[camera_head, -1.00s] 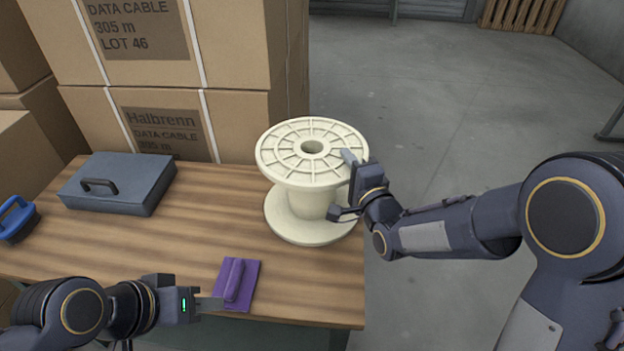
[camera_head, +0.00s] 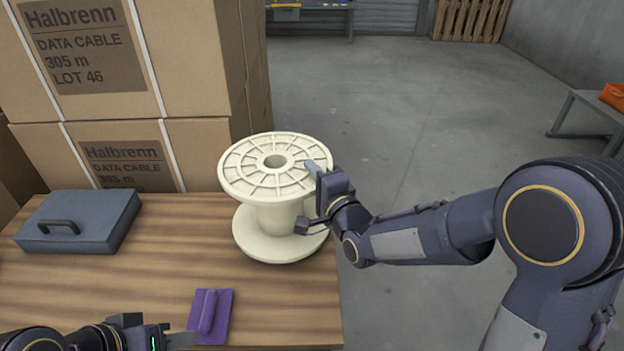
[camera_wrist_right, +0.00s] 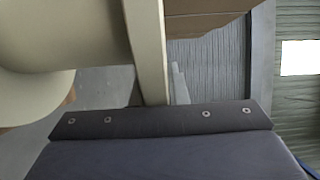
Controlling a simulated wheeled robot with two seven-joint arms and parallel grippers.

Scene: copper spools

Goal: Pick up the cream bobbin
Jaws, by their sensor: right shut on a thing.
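The cream bobbin (camera_head: 268,215) is upright at the right end of the wooden table (camera_head: 150,275). Its spoked top flange faces up; whether its lower flange touches the wood is hard to tell. My right gripper (camera_head: 314,196) is shut on the right edge of the top flange. In the right wrist view the flange (camera_wrist_right: 146,50) stands at the gripper's finger, with the bobbin's core to the left. My left gripper (camera_head: 180,341) is low at the picture's bottom edge, away from the bobbin, partly cut off; its jaw opening does not show.
A purple float (camera_head: 211,312) lies near the table's front, close to my left gripper. A grey-blue case (camera_head: 80,222) lies at the left. Stacked cartons (camera_head: 130,120) stand behind the table. Open concrete floor (camera_head: 420,110) lies to the right.

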